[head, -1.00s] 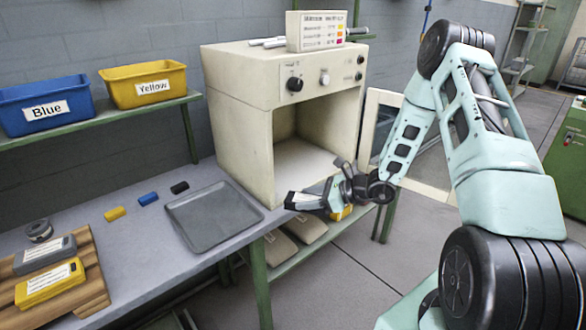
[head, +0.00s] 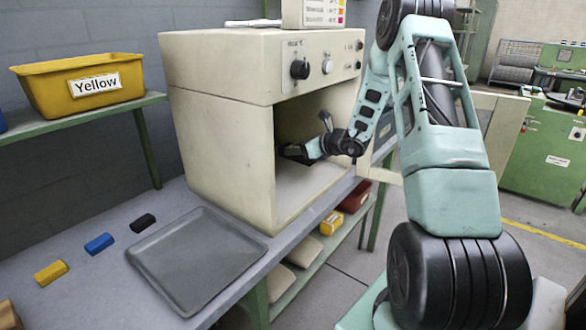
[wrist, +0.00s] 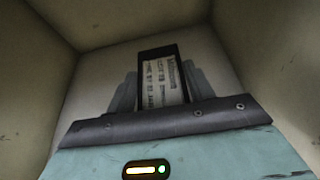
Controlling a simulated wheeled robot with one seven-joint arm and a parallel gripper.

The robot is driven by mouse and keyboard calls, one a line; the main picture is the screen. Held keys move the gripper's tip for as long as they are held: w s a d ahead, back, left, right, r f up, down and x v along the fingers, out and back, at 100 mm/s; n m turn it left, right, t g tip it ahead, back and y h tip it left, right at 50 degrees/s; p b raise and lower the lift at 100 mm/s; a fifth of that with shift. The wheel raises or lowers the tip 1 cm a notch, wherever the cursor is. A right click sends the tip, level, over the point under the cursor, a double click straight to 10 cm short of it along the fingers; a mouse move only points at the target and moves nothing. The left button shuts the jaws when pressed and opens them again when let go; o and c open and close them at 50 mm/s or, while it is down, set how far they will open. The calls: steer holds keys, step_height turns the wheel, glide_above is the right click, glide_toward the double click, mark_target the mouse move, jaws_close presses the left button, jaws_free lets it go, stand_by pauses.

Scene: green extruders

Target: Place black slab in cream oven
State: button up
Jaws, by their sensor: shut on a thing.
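The cream oven (head: 215,130) stands on the bench with its front open and its door (head: 500,125) swung out to the right. My gripper (head: 292,153) reaches through the opening into the chamber. In the wrist view my gripper (wrist: 160,88) is shut on the black slab (wrist: 158,55), which carries a white printed label. The cream chamber walls surround them. In the head view the slab is mostly hidden by the oven's left front edge and is hard to make out. It appears held above the oven floor (head: 300,190); any contact with the floor cannot be told.
A grey tray (head: 195,260) lies on the bench left of the oven. Small black (head: 143,222), blue (head: 99,243) and yellow (head: 51,272) blocks lie beside it. A yellow bin (head: 78,85) stands on the shelf. A yellow item (head: 332,222) and a red item (head: 354,196) sit below the bench.

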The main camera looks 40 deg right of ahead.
mark_target(299, 173)
steer(key=shift+f, duration=2.65)
steer(key=shift+f, duration=0.2)
steer(key=o, duration=1.1)
steer(key=shift+o, duration=0.2)
steer(key=shift+r, duration=0.1)
steer(key=shift+r, duration=0.2)
steer(key=v, duration=1.2)
steer(key=shift+f+b, duration=0.2)
steer(key=shift+b, duration=0.15)
